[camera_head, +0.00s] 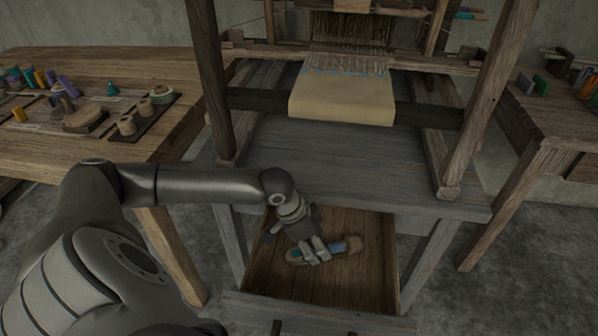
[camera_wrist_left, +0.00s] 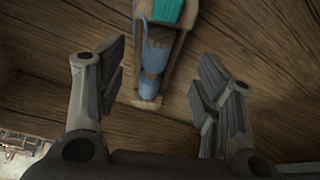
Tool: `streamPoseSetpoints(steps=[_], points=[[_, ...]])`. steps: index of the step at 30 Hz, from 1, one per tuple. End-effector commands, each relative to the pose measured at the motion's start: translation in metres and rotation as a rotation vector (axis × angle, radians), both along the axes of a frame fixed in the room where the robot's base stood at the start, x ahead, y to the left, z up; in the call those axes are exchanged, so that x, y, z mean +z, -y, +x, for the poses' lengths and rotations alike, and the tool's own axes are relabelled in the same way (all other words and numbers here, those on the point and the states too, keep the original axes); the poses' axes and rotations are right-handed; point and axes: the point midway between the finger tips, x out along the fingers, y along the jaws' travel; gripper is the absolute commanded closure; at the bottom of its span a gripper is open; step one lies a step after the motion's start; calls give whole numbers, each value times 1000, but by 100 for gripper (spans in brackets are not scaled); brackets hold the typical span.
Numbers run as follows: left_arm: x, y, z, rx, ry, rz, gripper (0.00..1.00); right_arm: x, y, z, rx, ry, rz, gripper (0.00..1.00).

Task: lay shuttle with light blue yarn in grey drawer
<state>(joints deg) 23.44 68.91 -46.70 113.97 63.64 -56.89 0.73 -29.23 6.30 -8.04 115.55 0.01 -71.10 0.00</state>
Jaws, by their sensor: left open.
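The grey drawer (camera_head: 345,285) is pulled out below the loom's grey table, with a brown wooden floor. The shuttle (camera_head: 353,244) lies in it, a slim wooden boat with light blue yarn and a teal part; it also shows in the left wrist view (camera_wrist_left: 153,58). My left gripper (camera_head: 315,250) reaches down into the drawer over the shuttle's middle and hides part of it. In the left wrist view its fingers (camera_wrist_left: 160,80) are spread wide, apart from the shuttle on both sides. My right gripper is not in view.
The loom's table edge (camera_head: 350,197) overhangs the back of the drawer, and loom posts (camera_head: 487,100) rise at both sides. A side table (camera_head: 120,70) at left holds spools, yarns and a dark tray. Another table (camera_head: 560,120) stands at right. The drawer floor around the shuttle is bare.

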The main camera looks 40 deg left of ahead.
Motion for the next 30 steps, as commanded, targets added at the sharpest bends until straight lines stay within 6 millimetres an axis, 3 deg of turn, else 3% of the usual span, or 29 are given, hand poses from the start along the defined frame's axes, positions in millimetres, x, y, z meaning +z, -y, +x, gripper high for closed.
streamPoseSetpoints(steps=[6,14,23,30], points=[[0,-20,-24,-1,-3,3,39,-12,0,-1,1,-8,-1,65],[0,-26,-32,-2,0,-2,39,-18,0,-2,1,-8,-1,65],[2,-25,-32,-3,1,-2,39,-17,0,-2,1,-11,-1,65],[29,-3,-38,-41,-1,-10,39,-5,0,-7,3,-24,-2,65]])
